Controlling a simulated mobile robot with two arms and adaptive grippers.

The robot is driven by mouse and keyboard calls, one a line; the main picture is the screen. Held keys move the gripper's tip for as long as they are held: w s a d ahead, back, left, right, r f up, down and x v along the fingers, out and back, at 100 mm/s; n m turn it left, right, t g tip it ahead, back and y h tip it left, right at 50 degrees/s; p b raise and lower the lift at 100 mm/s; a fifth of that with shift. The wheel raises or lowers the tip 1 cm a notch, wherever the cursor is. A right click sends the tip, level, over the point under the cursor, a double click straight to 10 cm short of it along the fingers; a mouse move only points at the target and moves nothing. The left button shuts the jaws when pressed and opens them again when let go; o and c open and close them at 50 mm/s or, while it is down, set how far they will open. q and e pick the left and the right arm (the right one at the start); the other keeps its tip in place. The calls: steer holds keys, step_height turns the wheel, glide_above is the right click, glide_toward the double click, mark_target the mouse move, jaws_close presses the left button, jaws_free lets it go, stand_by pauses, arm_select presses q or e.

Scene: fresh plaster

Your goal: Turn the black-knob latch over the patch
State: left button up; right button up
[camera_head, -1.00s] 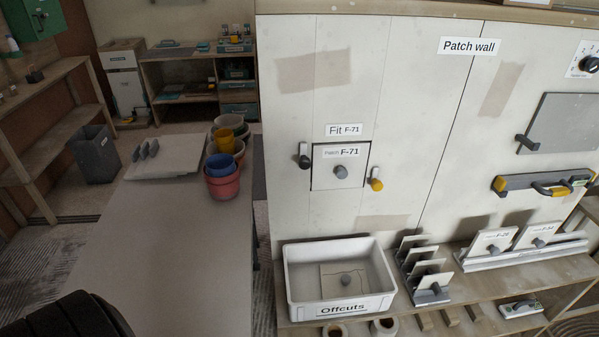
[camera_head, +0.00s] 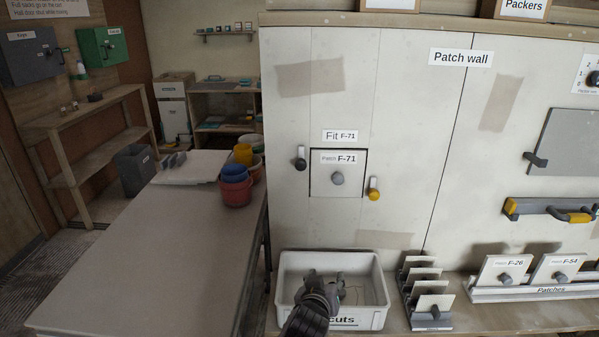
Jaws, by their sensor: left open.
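The patch F-71 (camera_head: 338,180) sits in its opening in the wall, with a grey knob at its middle. The black-knob latch (camera_head: 301,158) is on the wall to the left of the patch, upright with its black knob at the lower end, beside the patch and not over it. A yellow-knob latch (camera_head: 373,188) hangs likewise to the right of the patch. My left gripper (camera_head: 322,276) is open and empty, in front of the offcuts crate, below the patch and apart from both latches. My right gripper is not in view.
The white offcuts crate (camera_head: 284,298) stands on the shelf below the patch. A rack of upright plates (camera_head: 425,300) and patches F-26 (camera_head: 503,270) and F-54 (camera_head: 557,268) stand to its right. A long table (camera_head: 165,240) with buckets (camera_head: 236,190) is at left.

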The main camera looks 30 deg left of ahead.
arm_select(q)
steer(key=w+a+r+n+t+y+b, duration=0.1)
steer(key=a+r+n+t+y, duration=0.15)
steer(key=r, duration=0.75)
steer(key=n+y+b, duration=0.1)
steer(key=n+y, duration=0.2)
steer(key=n, duration=0.3)
glide_toward(300, 165)
steer(key=p+x, duration=0.2)
steer(key=x, duration=0.7)
steer(key=shift+w+f, duration=0.1)
steer(key=shift+p+x, duration=0.3)
steer(key=shift+x, duration=0.5)
steer(key=shift+f, duration=0.1)
steer(key=shift+c, duration=0.6)
steer(key=c, duration=0.4)
jaws_close()
